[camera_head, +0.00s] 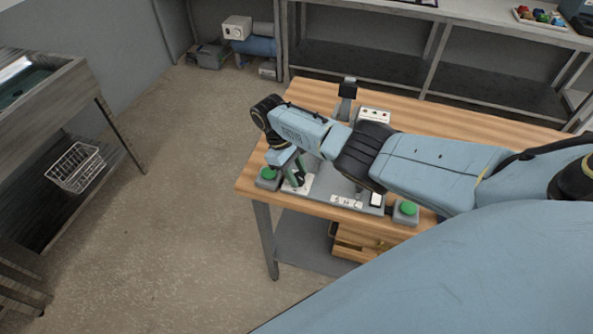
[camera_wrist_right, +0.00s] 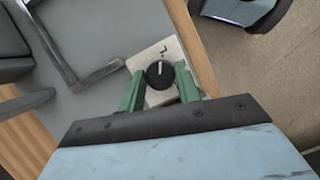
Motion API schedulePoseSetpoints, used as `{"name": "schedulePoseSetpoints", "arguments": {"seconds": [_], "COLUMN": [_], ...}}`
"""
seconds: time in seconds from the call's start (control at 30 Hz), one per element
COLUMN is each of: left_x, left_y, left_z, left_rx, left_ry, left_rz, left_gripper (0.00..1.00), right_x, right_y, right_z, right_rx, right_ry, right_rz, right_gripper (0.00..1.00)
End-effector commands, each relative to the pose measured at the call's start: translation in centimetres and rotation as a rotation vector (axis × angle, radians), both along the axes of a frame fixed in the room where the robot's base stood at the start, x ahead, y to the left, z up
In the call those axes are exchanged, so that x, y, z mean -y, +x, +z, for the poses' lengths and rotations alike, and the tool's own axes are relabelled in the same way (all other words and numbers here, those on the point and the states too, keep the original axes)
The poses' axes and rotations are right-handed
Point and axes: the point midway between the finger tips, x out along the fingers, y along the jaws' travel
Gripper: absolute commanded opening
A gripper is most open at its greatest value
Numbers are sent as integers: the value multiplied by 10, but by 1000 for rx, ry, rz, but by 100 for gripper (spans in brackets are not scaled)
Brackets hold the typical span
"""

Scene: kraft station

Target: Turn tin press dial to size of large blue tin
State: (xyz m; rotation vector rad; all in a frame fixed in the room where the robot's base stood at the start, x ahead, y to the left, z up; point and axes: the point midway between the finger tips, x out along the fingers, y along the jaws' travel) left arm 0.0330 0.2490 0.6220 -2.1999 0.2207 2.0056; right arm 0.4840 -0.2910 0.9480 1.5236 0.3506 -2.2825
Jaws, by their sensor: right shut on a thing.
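The tin press (camera_head: 345,185) stands on the wooden table, largely covered by my right arm. Its black round dial (camera_wrist_right: 158,73) sits on a pale plate (camera_wrist_right: 150,54) at the press's left end, with a white pointer mark and a small dark mark on the plate above it. My right gripper (camera_wrist_right: 158,88) has its green fingers on either side of the dial, shut on it. In the head view my right gripper (camera_head: 298,180) hides the dial. I cannot make out a large blue tin for certain. My left gripper is not in view.
Green buttons stand at the press's left (camera_head: 268,174) and right (camera_head: 405,208). A plate marked with letters (camera_head: 347,201) is on the front edge. The wooden table (camera_head: 440,148) is clear at the right back. A wire basket (camera_head: 76,167) sits on the left shelf.

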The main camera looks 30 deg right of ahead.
Motion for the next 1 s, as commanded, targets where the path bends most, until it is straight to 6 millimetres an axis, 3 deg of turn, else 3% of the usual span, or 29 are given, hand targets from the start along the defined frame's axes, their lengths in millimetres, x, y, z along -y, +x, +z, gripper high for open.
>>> {"name": "schedulePoseSetpoints", "arguments": {"seconds": [0.43, 0.47, 0.6, 1.0], "left_x": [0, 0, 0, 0], "left_y": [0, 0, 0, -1], "left_z": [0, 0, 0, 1], "left_rx": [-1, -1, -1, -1], "left_ry": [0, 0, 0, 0], "left_rz": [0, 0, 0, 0], "left_gripper": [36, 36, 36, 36], "right_x": [-1, -1, 0, -2], "right_y": [0, 0, 0, 4], "right_z": [0, 0, 0, 9], "right_rx": [1, 1, 1, 3], "right_ry": [1, 0, 1, 1], "right_rz": [11, 10, 9, 9], "right_gripper": [11, 37, 55, 55]}}
